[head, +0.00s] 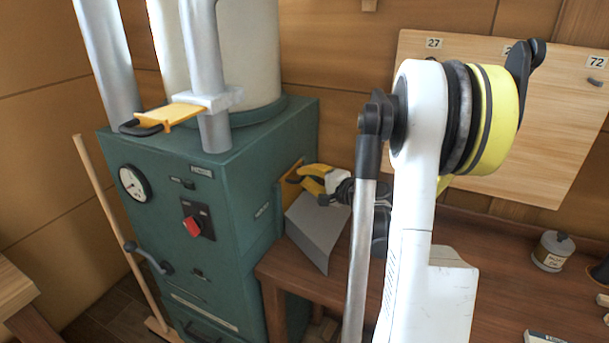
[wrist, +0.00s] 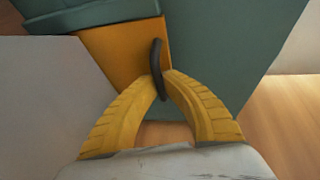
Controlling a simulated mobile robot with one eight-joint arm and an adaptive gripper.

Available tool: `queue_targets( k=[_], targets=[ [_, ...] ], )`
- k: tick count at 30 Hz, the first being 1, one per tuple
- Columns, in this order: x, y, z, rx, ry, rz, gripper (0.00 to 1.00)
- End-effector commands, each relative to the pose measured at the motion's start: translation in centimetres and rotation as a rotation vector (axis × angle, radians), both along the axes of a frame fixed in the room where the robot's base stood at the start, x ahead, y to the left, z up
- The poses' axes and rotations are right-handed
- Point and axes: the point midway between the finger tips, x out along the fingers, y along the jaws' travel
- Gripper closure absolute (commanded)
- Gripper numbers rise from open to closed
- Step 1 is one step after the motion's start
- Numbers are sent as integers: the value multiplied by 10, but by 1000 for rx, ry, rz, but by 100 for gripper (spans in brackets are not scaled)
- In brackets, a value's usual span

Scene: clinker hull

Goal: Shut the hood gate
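A yellow gate plate (head: 289,188) with a black loop handle is on the right side of the green cabinet, just above a grey sloped hood (head: 318,232). My gripper (head: 300,179) is at this plate. In the wrist view, its two yellow fingers (wrist: 161,82) close from both sides on the black handle (wrist: 156,58), in front of the yellow plate (wrist: 122,50). Part of the plate is hidden by the fingers and the cabinet edge in the head view. A second yellow gate plate (head: 168,115) with a black handle sticks out leftward from a pipe on the cabinet's top.
The green cabinet (head: 235,190) has a gauge, a red switch and a lever on its front. A wooden bench (head: 480,225) with a small pot (head: 553,251) is at the right. A wooden board (head: 560,140) stands behind my arm. A pole leans at the left.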

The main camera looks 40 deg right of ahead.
Motion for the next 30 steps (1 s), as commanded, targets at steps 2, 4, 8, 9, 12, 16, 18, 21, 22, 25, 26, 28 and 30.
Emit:
queue_targets(
  k=[2,4,8,9,12,16,18,21,22,25,26,28,30],
  targets=[
    [0,0,-19,0,1,0,100],
    [0,0,-25,0,1,0,100],
    [0,0,-23,-1,1,0,100],
    [0,0,-23,0,1,0,100],
    [0,0,-23,0,0,0,100],
    [0,0,-23,0,0,0,68],
    [0,0,-23,0,0,0,68],
    [0,0,-23,0,0,0,68],
    [0,0,-23,0,0,0,68],
    [-2,0,-22,0,0,0,68],
    [-4,0,-22,0,0,-1,68],
    [-12,-1,-20,0,1,-2,68],
    [-24,-1,-18,0,1,-3,68]
  ],
)
